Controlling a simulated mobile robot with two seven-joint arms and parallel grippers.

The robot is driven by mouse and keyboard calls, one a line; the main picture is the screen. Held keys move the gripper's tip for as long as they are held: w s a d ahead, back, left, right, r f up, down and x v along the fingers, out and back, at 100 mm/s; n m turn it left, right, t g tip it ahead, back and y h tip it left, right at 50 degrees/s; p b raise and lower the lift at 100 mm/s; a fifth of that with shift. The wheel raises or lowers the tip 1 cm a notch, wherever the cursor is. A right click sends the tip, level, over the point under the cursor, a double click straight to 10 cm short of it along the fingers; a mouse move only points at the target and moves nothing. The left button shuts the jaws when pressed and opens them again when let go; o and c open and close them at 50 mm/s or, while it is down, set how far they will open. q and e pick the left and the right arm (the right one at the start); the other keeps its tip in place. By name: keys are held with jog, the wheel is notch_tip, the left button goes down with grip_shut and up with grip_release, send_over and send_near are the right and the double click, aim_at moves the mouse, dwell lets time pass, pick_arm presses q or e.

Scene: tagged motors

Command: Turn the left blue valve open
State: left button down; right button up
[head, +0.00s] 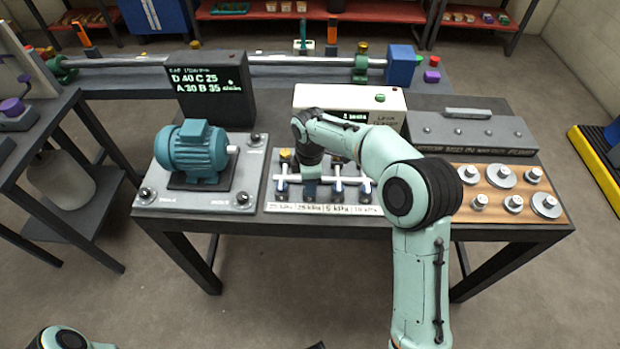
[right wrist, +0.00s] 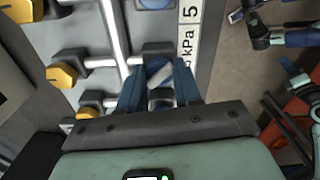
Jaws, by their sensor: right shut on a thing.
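The valve panel (head: 268,207) lies on the middle of the bench, with a row of several small valves and a pressure label strip along its front edge. My right gripper (head: 311,176) reaches down onto the valve second from the left and hides much of it. In the right wrist view my right gripper (right wrist: 160,92) is shut on a pale-grey valve handle (right wrist: 159,74), with one blue finger on each side. Another blue valve (right wrist: 155,4) shows at the top edge there. The leftmost valve (head: 281,186) stands free beside the gripper. My left gripper is not in view.
A teal motor (head: 194,150) on a grey plate stands left of the panel. A white box (head: 350,98) stands behind the panel. A wooden board (head: 493,205) with metal weights lies to the right. A dark display (head: 211,87) stands behind the motor.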

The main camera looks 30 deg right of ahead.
jog(key=m+p, duration=0.1)
jog(key=m, duration=0.3)
jog(key=shift+r, duration=0.1)
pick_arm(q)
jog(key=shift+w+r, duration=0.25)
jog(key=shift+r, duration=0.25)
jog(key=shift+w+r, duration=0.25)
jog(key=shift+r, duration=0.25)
pick_arm(e)
jog(key=shift+m, duration=2.1)
jog(key=o, duration=1)
jog(key=shift+o, duration=0.2)
pick_arm(q)
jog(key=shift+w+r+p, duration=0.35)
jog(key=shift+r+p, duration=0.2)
jog(key=shift+p, duration=0.05)
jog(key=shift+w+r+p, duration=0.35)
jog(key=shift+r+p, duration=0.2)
pick_arm(e)
notch_tip(320, 180, up, 13)
jog(key=shift+r, duration=0.15)
